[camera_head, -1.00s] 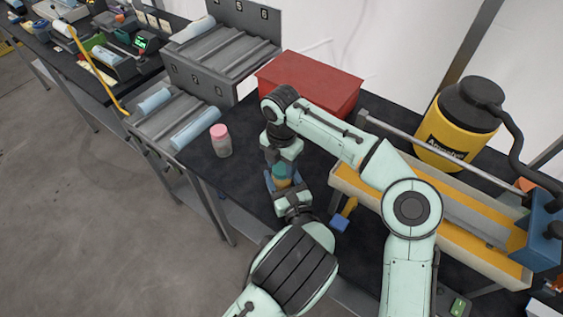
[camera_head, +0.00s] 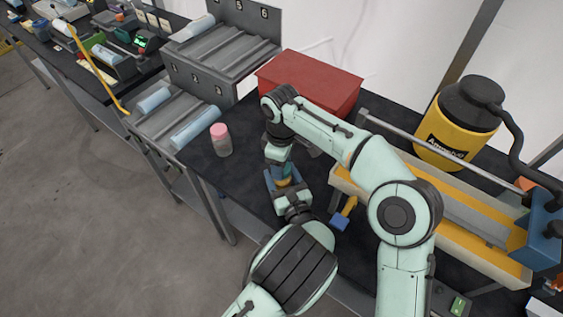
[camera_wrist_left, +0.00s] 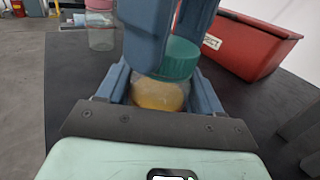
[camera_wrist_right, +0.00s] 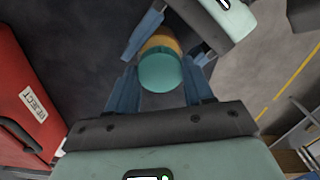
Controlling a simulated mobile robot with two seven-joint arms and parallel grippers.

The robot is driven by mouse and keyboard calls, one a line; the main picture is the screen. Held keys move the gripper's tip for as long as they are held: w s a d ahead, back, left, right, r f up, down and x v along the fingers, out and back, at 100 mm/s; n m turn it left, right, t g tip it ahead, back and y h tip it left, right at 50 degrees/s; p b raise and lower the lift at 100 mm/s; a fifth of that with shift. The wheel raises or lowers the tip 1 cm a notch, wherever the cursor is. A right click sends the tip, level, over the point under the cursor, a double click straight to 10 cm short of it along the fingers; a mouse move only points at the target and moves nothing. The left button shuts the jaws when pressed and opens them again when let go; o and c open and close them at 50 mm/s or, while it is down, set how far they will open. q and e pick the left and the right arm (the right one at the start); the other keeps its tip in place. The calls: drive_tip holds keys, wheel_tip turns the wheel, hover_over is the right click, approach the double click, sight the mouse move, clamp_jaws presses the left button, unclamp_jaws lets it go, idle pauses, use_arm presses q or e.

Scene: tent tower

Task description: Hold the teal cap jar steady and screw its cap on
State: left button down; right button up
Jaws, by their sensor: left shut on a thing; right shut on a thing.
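The teal cap jar (camera_wrist_left: 158,95) is a clear jar with amber contents, and it stands between the blue fingers of my left gripper (camera_head: 284,185), which is shut on its body. Its teal cap (camera_wrist_left: 180,58) sits on the jar's mouth; I cannot tell how tightly. My right gripper (camera_head: 282,167) comes from above and is shut on the cap. The right wrist view shows the cap's round top (camera_wrist_right: 160,73) between the right fingers, with the amber jar body and left fingers beyond. In the head view the grippers hide most of the jar.
A jar with a pink lid (camera_head: 221,140) stands to the left on the dark table (camera_head: 240,182). A red bin (camera_head: 312,82) is behind my grippers. A long cream tray (camera_head: 462,235) and a yellow-and-black container (camera_head: 455,135) are at right. A blue-and-yellow tool (camera_head: 343,214) lies nearby.

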drive_tip(key=o, duration=1.2)
drive_tip(key=shift+o, duration=0.2)
wheel_tip(320, 180, up, 12)
use_arm(q)
drive_tip(key=shift+c, duration=0.5)
unclamp_jaws()
